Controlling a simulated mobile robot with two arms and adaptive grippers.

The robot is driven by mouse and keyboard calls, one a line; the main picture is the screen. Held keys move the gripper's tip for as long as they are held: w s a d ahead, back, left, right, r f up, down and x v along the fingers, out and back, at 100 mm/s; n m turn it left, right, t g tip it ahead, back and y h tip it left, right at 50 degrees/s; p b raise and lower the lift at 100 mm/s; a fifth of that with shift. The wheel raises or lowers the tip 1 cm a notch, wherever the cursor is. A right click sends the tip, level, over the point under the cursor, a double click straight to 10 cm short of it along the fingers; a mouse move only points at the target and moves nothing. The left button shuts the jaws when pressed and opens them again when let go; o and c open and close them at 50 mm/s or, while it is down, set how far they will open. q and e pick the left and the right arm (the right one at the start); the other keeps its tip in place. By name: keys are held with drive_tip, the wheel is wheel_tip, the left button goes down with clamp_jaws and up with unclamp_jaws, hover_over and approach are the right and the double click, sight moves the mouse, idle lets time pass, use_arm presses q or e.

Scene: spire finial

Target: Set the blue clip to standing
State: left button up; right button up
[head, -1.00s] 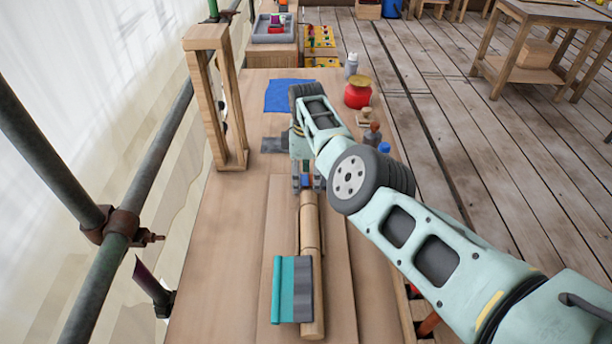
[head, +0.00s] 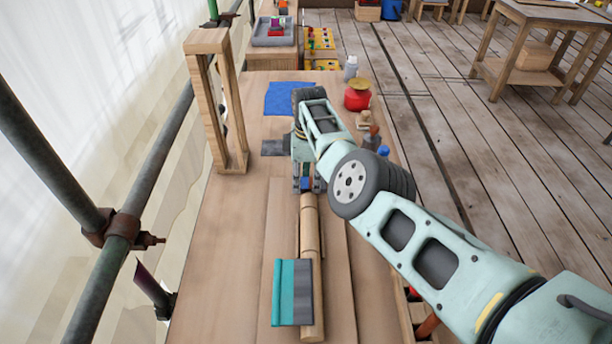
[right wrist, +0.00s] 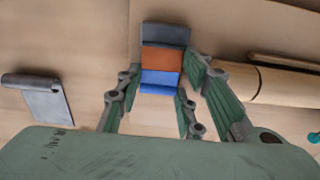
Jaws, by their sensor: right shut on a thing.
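The blue clip (right wrist: 160,82) shows blue, orange-brown and grey bands in the right wrist view. It sits between the fingers of my right gripper (right wrist: 155,98), which is shut on it. In the head view only a small blue part of the clip (head: 306,184) shows, between the fingertips of my right gripper (head: 306,188), at the far end of a wooden pole on the bench. The wrist and fingers hide most of the clip there. I cannot tell whether it touches the bench. My left gripper is not in view.
The jointed wooden pole (head: 309,240) lies along the workbench (head: 225,260), with a teal and grey piece (head: 291,292) at its near end. A wooden frame (head: 236,110) stands left. A blue cloth (head: 288,98), grey piece (head: 274,147) and red pot (head: 358,96) are farther back.

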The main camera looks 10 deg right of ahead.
drive_tip(key=shift+d+r+t+y+p, duration=0.15)
drive_tip(key=shift+d+r+y+p, duration=0.15)
drive_tip(key=shift+y+p, duration=0.8)
drive_tip(key=shift+d+r+t+y+p, duration=0.15)
drive_tip(key=shift+r+y+p, duration=0.25)
drive_tip(key=shift+p, duration=1.4)
drive_tip(key=shift+o, duration=0.2)
drive_tip(key=shift+s+y, duration=0.1)
drive_tip(key=shift+y, duration=0.3)
drive_tip(key=shift+d+y+p, duration=0.25)
drive_tip(key=shift+y+p, duration=0.15)
drive_tip(key=shift+y, duration=0.1)
drive_tip(key=shift+d+r+t+y, duration=0.15)
drive_tip(key=shift+t+y, duration=0.25)
drive_tip(key=shift+y, duration=0.4)
drive_tip(key=shift+c, duration=0.2)
drive_tip(key=o, duration=1.2)
drive_tip(key=shift+d, duration=0.1)
